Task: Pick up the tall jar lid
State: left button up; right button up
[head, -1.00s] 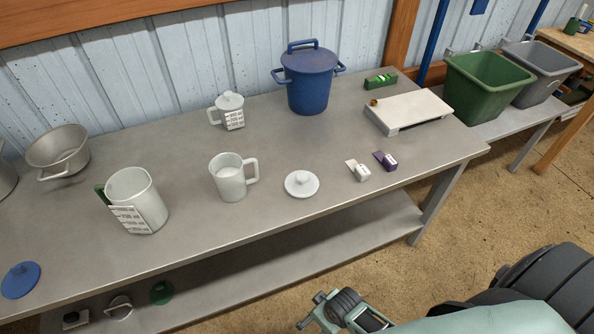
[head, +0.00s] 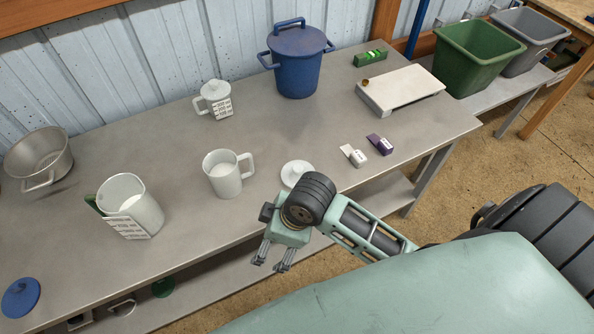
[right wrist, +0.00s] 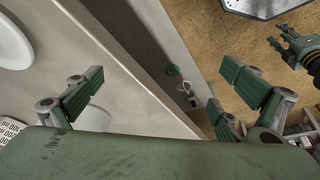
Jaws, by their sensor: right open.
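A white round lid (head: 295,171) with a small knob lies on the grey workbench near its front edge in the head view, partly hidden behind my right wrist. My right gripper (head: 271,262) is open and empty, pointing down in front of the bench edge, on the near side of the lid and apart from it. In the right wrist view its two fingers (right wrist: 163,90) stand wide apart with nothing between them. A pale object (right wrist: 95,119) shows partly behind one finger; I cannot tell what it is. My left gripper (right wrist: 296,47) appears partly at the right edge there; its jaws are unclear.
A white mug (head: 226,174) stands left of the lid, with a white jug (head: 134,206) farther left. A blue lid (head: 20,297) lies front left. A lower shelf runs under the bench.

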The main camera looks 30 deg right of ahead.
aim_at(298, 166)
jog(key=w+d+n, duration=0.1)
jog(key=w, duration=0.1)
jog(key=w+d+n+g, duration=0.1)
jog(key=w+n, duration=0.1)
jog(key=w, duration=0.1)
jog(key=w+d+r+n+h, duration=0.1)
jog(key=w+n, duration=0.1)
jog(key=shift+w, duration=0.3)
jog(key=w+d+r+n, duration=0.1)
jog(key=w+d+r, duration=0.1)
jog(key=d, duration=0.2)
jog(key=w+d+r+n+g+h, duration=0.1)
jog(key=w+d+r, duration=0.1)
jog(key=w+d, duration=0.1)
jog(key=w+d+r, duration=0.1)
jog(key=w+d, duration=0.1)
jog(key=d, duration=0.2)
jog(key=shift+w+d+r+n+g+h, duration=0.15)
jog(key=shift+d+r+n+g+h, duration=0.25)
notch_tip(298, 166, down, 8)
jog(key=shift+r+p, duration=0.2)
jog(key=shift+p, duration=0.45)
jog(key=shift+c, duration=0.4)
jog(key=c, duration=1.1)
jog(key=shift+r, duration=0.1)
